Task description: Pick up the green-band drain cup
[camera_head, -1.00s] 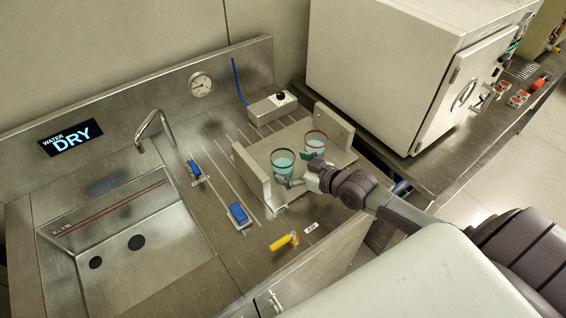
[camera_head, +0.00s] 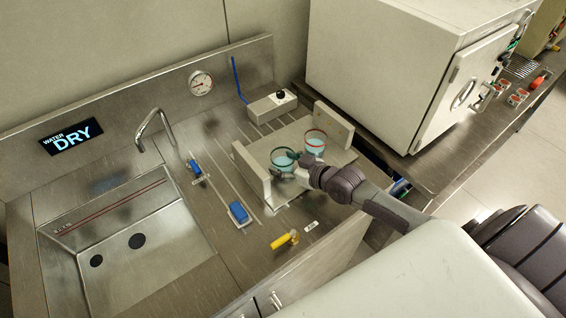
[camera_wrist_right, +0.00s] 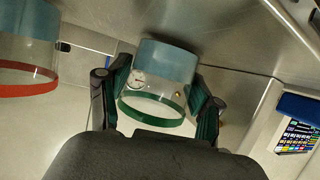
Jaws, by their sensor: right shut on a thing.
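The green-band cup (camera_head: 282,162) is clear with a pale blue lower part. It stands in the light tray-like stand (camera_head: 265,182) on the steel counter; I cannot tell whether it is lifted. My right gripper (camera_head: 293,164) is shut on it, coming from the right. In the right wrist view the green-band cup (camera_wrist_right: 164,66) sits between the two fingers of my right gripper (camera_wrist_right: 158,92), one on each side. The red-band cup (camera_head: 315,142) stands right behind it, and shows at the left of the wrist view (camera_wrist_right: 28,68). My left gripper is not in view.
The stand has raised end walls (camera_head: 334,121). A sink (camera_head: 130,245) with a tap (camera_head: 155,125) is at the left. Blue-handled valves (camera_head: 239,212), a yellow handle (camera_head: 281,242) and a control box (camera_head: 271,106) are on the counter. A large white cabinet (camera_head: 375,75) stands behind right.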

